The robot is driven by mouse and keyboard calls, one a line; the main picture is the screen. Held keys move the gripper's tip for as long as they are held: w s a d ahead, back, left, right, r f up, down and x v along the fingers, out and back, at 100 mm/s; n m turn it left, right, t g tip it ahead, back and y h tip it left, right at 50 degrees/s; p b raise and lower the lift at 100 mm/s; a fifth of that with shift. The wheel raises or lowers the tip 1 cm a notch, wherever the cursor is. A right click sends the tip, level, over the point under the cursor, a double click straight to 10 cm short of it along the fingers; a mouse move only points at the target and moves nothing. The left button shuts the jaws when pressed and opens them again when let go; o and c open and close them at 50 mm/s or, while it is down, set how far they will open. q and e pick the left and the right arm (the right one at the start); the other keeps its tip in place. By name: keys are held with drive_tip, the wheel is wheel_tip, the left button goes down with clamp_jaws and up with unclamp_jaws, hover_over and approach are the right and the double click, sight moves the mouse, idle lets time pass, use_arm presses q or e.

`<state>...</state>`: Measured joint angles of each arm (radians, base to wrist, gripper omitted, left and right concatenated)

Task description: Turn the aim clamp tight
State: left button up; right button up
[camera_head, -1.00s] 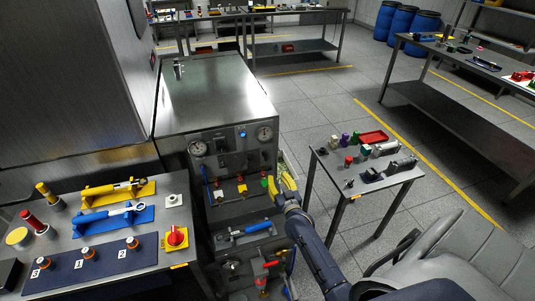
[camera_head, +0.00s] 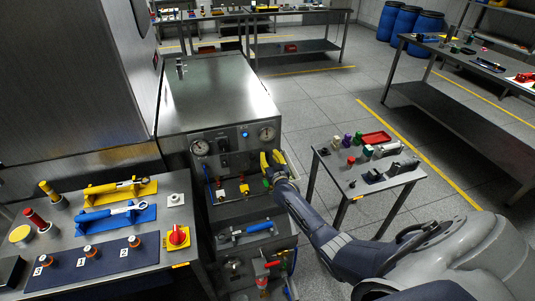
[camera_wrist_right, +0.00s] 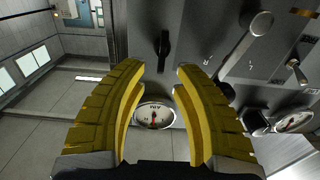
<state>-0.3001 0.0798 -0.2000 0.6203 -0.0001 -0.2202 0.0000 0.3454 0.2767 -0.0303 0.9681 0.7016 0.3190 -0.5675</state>
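My right gripper (camera_head: 270,158) is at the right side of the metal cabinet's front panel, just below the right gauge (camera_head: 267,133). In the right wrist view its two yellow fingers (camera_wrist_right: 153,75) are spread apart with nothing between them. A black lever-like handle (camera_wrist_right: 163,50) stands on the panel beyond the fingertips. A round gauge (camera_wrist_right: 154,115) shows through the gap between the fingers, behind them. I cannot tell for sure which part is the aim clamp; no label for it is readable. My left gripper is not in view.
The panel (camera_head: 236,160) also bears a left gauge (camera_head: 200,147) and several small valves. A small side table (camera_head: 350,177) stands at the right.

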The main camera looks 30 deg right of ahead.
drive_tip(key=shift+x, duration=1.2)
clamp_jaws()
